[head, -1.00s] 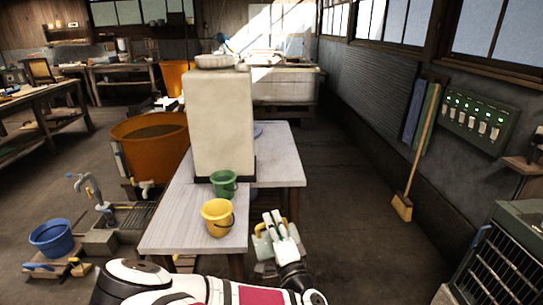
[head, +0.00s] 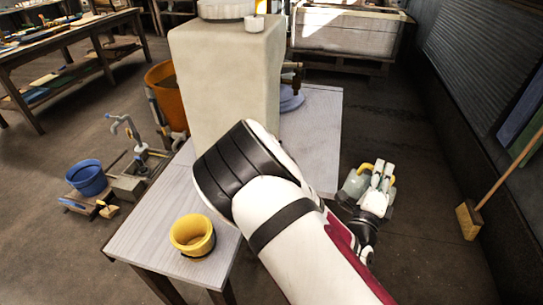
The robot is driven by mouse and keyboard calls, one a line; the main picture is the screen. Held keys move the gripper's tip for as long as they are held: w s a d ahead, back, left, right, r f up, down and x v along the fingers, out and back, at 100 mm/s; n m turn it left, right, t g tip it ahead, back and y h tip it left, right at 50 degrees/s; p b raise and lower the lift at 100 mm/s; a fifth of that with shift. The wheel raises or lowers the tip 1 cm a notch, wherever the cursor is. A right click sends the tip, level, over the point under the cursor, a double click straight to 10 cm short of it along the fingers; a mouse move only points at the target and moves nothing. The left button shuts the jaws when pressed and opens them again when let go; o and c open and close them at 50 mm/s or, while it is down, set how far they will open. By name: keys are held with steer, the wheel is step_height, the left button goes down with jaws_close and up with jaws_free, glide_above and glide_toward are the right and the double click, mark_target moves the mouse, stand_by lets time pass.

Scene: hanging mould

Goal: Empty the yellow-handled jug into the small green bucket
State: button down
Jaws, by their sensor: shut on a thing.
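My gripper (head: 378,178) is to the right of the table, beyond its right edge, and is shut on the yellow-handled jug (head: 354,187). The small green bucket is out of sight now, with my arm across the part of the table by the tall block. The gripper and jug are apart from the table top.
A yellow bucket (head: 192,236) stands on the table (head: 150,222) near its front. A tall cream block (head: 225,85) rises behind it. A blue bucket (head: 87,178) and a tap (head: 125,124) are at left. A broom (head: 468,220) leans at right. Floor right of the table is clear.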

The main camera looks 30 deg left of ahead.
steer(key=s+a+r+m+g+h+b, duration=0.1)
steer(key=s+a+m+b, duration=0.1)
steer(key=s+a+m, duration=0.2)
steer(key=s+a+m+b, duration=0.2)
steer(key=s+a+m, duration=0.3)
steer(key=a+m, duration=0.3)
steer(key=s+a+r+m+g+h+b, duration=0.1)
steer(key=s+a+m, duration=0.3)
steer(key=a, duration=0.7)
steer(key=shift+s+a+r+m+g+h+b, duration=0.15)
steer(key=shift+s+r+m+g+h+b, duration=0.2)
steer(key=shift+m+b, duration=0.55)
